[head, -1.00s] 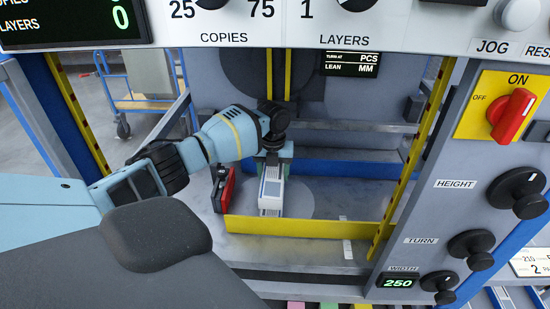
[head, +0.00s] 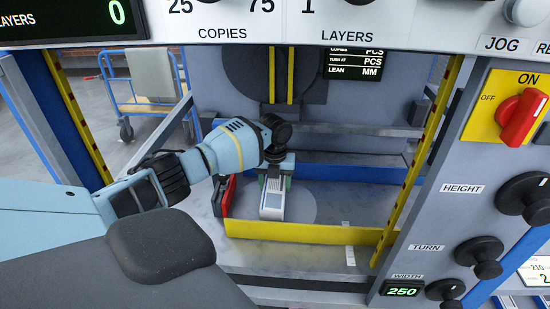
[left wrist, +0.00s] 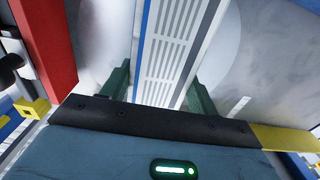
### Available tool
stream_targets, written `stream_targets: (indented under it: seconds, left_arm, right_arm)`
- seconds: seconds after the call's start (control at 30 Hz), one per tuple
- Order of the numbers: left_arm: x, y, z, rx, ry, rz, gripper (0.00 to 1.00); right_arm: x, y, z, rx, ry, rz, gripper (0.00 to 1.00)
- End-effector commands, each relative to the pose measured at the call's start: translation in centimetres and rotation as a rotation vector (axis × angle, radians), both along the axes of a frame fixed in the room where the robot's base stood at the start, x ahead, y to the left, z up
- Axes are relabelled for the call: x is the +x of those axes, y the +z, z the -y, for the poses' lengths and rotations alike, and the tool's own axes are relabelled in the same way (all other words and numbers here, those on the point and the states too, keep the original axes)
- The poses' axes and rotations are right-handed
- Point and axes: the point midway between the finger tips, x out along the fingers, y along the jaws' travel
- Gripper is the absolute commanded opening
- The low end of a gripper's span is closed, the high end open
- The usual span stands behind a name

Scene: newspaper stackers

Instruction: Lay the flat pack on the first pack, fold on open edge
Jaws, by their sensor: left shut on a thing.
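My left gripper (head: 275,178) reaches down into the bay and is shut on a white printed pack (head: 272,205) with a blue stripe. In the left wrist view the green fingers (left wrist: 160,95) stand on either side of the pack (left wrist: 178,50), which runs away from the palm with its printed columns facing up. The pack is low over the grey bay floor, behind the yellow front bar. I cannot tell a separate first pack beneath it, or whether the held pack touches anything below. My right gripper is not in view.
A yellow bar (head: 300,230) closes the bay's front. A red block (head: 225,195) stands close left of the pack. Grey floor (head: 345,205) is clear to its right.

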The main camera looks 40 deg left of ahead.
Motion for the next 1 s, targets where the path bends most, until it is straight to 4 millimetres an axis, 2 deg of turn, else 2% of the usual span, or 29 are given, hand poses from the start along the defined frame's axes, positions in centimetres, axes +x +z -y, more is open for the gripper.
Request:
stream_targets:
  seconds: [0.33,0.37,0.53,0.83,1.0]
  left_arm:
    - [0.0,-0.6,0.0,0.0,0.0,0.001,0.24]
    - [0.0,-0.6,0.0,0.0,0.0,0.001,0.62]
    - [0.0,-0.5,0.0,0.0,0.0,0.001,0.85]
    - [0.0,-0.7,0.0,0.0,0.0,-0.001,0.85]
    - [0.1,1.1,0.0,0.0,-0.001,0.004,0.85]
  right_arm:
    - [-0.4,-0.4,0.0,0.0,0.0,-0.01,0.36]
    - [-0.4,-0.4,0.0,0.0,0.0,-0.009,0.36]
    - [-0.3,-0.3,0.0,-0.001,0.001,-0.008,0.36]
    - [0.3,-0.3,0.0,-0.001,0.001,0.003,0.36]
    - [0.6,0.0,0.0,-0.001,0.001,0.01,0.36]
